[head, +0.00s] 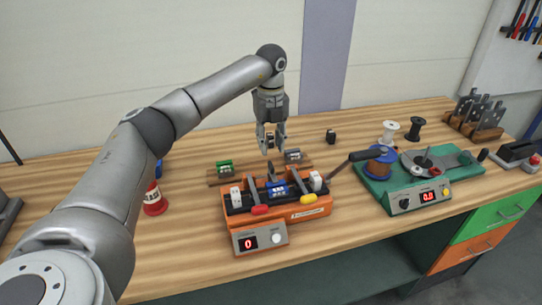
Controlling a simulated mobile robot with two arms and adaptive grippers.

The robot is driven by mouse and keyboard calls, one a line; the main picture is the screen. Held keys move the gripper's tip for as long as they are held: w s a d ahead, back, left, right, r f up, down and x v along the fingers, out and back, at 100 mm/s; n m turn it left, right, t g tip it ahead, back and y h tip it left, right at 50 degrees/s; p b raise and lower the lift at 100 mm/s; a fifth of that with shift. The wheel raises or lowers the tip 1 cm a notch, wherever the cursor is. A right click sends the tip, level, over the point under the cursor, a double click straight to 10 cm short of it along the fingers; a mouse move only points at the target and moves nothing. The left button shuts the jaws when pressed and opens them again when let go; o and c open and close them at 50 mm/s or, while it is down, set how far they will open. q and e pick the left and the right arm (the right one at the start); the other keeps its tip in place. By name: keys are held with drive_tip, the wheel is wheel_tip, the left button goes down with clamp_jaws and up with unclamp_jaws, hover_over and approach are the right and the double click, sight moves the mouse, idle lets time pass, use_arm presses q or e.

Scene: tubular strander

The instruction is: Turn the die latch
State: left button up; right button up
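The orange strander machine (305,210) stands on the wooden bench in the middle of the head view. A blue die block (277,190) sits in its centre, between white blocks at both ends. A thin dark grey upright piece (265,171) stands just behind the blue block; I cannot tell for sure whether this is the die latch. My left gripper (272,150) points down above and behind the machine, fingers apart and empty. My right gripper is out of view.
A green block (224,167) and a grey block (292,155) lie behind the machine. A black-handled crank (352,160) sticks out right, near a green winding unit (385,190) with a copper spool. A red-and-white can (154,200) stands left. The front left bench is clear.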

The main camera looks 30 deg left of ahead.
use_arm(q)
drive_tip(key=shift+r, duration=2.4)
drive_tip(key=shift+f, duration=0.1)
